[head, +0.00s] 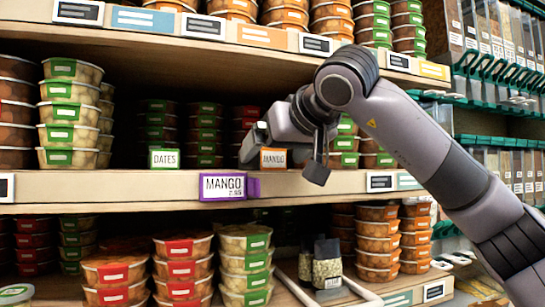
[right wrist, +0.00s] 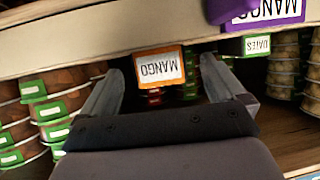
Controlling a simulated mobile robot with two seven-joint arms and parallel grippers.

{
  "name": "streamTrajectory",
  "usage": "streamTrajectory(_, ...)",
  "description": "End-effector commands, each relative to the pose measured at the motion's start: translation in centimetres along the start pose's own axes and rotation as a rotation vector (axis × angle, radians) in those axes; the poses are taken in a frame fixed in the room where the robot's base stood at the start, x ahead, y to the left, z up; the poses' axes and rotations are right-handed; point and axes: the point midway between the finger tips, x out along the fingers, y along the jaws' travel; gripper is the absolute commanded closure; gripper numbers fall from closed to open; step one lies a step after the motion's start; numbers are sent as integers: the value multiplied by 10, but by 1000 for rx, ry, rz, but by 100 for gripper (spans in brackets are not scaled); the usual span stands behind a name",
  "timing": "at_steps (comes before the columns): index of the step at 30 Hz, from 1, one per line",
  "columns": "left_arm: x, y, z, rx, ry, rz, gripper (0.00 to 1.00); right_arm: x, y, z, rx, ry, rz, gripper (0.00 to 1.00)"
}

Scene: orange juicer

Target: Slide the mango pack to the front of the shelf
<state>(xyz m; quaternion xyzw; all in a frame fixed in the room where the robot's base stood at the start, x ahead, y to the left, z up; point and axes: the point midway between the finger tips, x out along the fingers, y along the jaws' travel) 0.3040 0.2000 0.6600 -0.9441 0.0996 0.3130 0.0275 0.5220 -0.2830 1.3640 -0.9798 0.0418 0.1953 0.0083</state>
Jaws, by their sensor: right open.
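An orange-bordered MANGO label (head: 273,158) shows on the middle shelf, between the fingers of my right gripper (head: 284,160). In the right wrist view, which is upside down, the same label (right wrist: 158,68) sits between the two spread fingers (right wrist: 162,70), with gaps at both sides. The gripper is open and holds nothing. I cannot tell whether a pack stands behind the label. A purple MANGO sign (head: 222,187) hangs on the shelf's front edge. My left gripper is not in view.
A green DATES label (head: 164,158) stands left on the same shelf (head: 110,187). The upper shelf (head: 200,40) hangs above my arm. The shelf front between the labels is clear.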

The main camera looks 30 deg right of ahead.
Motion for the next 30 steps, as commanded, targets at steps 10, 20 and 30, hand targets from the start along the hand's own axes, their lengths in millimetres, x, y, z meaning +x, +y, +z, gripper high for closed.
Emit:
streamTrajectory(10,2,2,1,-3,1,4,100,-48,0,0,1,3,-1,3)
streamTrajectory(20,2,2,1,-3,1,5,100,-51,0,0,0,1,0,3)
streamTrajectory(30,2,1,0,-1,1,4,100,-50,0,0,0,1,0,3)
